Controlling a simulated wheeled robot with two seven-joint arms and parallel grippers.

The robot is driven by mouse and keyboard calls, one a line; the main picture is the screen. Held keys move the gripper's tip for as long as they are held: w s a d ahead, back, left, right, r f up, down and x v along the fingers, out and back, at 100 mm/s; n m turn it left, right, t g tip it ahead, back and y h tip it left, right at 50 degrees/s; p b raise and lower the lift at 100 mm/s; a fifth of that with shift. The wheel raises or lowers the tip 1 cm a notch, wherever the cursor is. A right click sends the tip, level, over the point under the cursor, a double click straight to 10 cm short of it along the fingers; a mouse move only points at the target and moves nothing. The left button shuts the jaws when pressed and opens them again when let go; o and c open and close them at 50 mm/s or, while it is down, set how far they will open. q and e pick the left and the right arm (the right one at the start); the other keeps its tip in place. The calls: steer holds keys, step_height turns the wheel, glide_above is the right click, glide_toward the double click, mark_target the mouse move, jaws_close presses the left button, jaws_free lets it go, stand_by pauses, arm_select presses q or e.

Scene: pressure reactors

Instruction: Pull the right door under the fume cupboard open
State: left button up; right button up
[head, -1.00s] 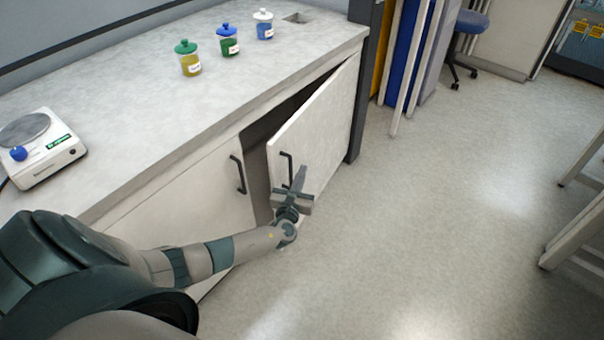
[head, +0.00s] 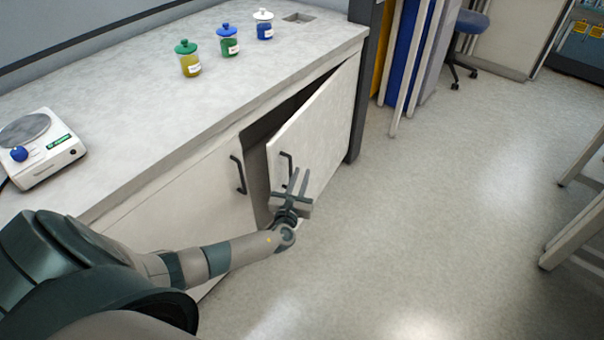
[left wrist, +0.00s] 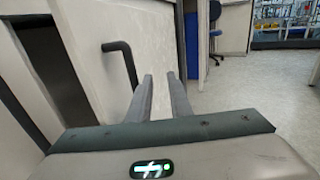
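The right door (head: 322,130) under the fume cupboard stands partly open, with a dark gap at its left edge. Its black bar handle (head: 286,168) is near that free edge; the handle also shows in the left wrist view (left wrist: 124,62). My left gripper (head: 299,176) is in front of the door, just right of the handle. Its two fingers (left wrist: 161,84) are apart with nothing between them, and the handle lies outside them to the left. The left door (head: 185,205) is shut, with its own black handle (head: 238,174). My right gripper is not in view.
The worktop (head: 190,110) above holds a balance (head: 45,150) and three lidded jars, yellow (head: 189,60), green (head: 228,42) and blue (head: 264,26). The floor (head: 430,220) right of the door is clear. A blue chair (head: 468,25) stands farther back.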

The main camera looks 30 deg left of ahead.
arm_select(q)
steer(key=v, duration=1.6)
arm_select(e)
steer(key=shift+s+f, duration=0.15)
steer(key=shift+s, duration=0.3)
arm_select(q)
steer(key=shift+c, duration=0.3)
